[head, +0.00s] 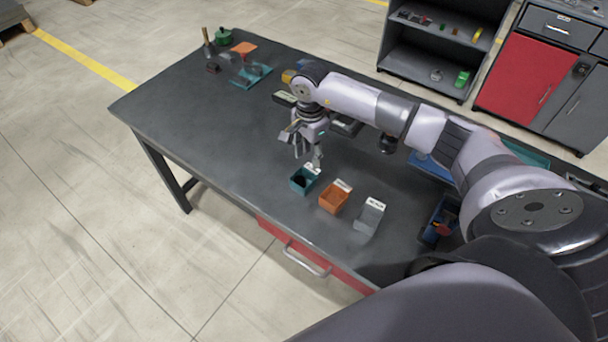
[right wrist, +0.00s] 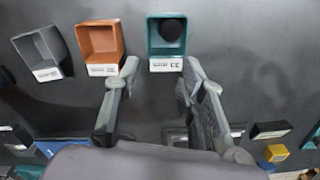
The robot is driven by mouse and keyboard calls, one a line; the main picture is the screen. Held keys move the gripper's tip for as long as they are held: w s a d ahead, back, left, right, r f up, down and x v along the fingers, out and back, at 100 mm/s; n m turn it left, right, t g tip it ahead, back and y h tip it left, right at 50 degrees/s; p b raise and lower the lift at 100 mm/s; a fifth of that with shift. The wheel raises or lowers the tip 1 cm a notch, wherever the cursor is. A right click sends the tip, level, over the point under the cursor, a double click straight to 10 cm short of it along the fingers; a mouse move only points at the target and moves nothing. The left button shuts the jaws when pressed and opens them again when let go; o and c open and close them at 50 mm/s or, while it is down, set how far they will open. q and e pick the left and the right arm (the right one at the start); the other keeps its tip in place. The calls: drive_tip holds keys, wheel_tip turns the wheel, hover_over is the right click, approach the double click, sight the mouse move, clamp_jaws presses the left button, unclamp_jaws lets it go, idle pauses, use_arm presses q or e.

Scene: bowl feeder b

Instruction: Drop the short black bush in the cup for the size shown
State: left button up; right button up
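Three open cups stand in a row near the table's front edge: a teal cup (head: 296,187), an orange cup (head: 332,208) and a grey cup (head: 366,223). Each has a white label, and the print is too small to read surely. The right wrist view shows the teal cup (right wrist: 152,36), the orange cup (right wrist: 81,41) and the grey cup (right wrist: 26,51). A round black piece, seemingly the black bush (right wrist: 171,30), lies inside the teal cup. My right gripper (head: 307,159) is just behind the teal cup, fingers spread and empty (right wrist: 160,70). My left gripper is not in view.
A teal tray (head: 250,77), an orange piece (head: 243,48) and a green item (head: 223,37) are at the far left. A blue bin (head: 440,221) with small parts is right of the cups. The table's left middle is clear.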

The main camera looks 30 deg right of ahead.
drive_tip(key=shift+o, duration=1.1)
wheel_tip(320, 180, up, 12)
